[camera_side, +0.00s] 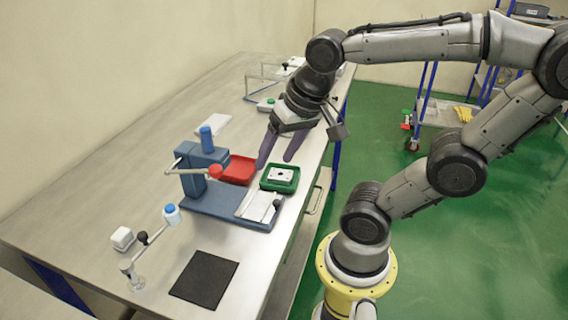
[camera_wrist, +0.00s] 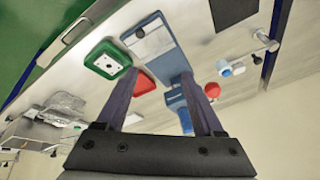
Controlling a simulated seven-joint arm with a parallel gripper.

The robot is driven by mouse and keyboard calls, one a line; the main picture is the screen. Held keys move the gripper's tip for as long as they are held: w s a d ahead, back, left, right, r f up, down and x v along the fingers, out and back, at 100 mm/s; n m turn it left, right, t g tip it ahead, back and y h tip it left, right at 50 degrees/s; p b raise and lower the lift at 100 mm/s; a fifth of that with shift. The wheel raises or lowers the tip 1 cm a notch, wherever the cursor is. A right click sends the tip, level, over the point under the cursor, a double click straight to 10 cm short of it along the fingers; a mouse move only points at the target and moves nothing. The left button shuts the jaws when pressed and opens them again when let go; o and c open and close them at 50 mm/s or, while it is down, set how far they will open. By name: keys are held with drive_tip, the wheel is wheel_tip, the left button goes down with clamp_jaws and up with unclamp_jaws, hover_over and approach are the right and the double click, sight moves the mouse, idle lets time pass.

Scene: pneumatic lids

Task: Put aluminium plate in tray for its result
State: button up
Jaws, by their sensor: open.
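The aluminium plate (camera_side: 281,174), a pale square with dark holes, lies inside the green tray (camera_side: 264,186). The plate (camera_wrist: 108,64) also shows in the green tray (camera_wrist: 91,52) in the wrist view. The red tray (camera_side: 238,170) stands just left of the green one, and nothing shows in its visible part. My gripper (camera_side: 276,161) is open and empty, above and behind the trays, with its fingers pointing down. In the wrist view its two fingers are apart, with no object between them.
A blue press-like fixture (camera_side: 202,178) with a red knob (camera_side: 216,171) stands left of the trays. A small jointed stand with a blue-capped white part (camera_side: 171,214), a white block (camera_side: 122,238) and a black mat (camera_side: 204,279) are nearer.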

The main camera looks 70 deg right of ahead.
drive_tip(key=n, duration=0.2)
drive_tip(key=s+a+n, duration=0.1)
drive_tip(key=n, duration=0.1)
drive_tip(key=s+a+n+t, duration=0.1)
drive_tip(key=n, duration=0.2)
drive_tip(key=shift+a+f+y, duration=0.2)
drive_tip(key=shift+y, duration=0.1)
idle(0.8)
